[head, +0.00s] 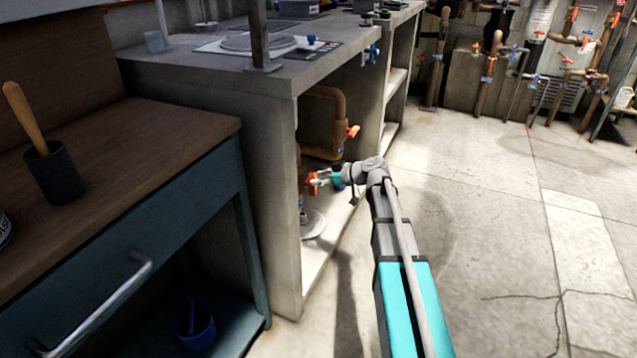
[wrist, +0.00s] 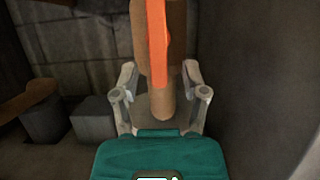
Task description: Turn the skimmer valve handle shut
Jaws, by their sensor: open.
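An orange valve handle (wrist: 158,45) stands upright in the wrist view, in front of a brown pipe (wrist: 178,40). My gripper (wrist: 159,76) is open, with one finger on each side of the handle and pipe and a gap on both sides. In the head view the same handle (head: 312,184) is low inside the concrete bench opening, and my gripper (head: 322,180) reaches it from the right. A second orange handle (head: 353,131) is on a bent brown pipe above. No label shows which valve is the skimmer's.
The concrete bench (head: 270,180) has a side wall left of the valve and a slab above it. A round grey plate (head: 313,223) lies on its floor. A workbench (head: 130,150) stands at left. The floor (head: 450,240) to the right is clear.

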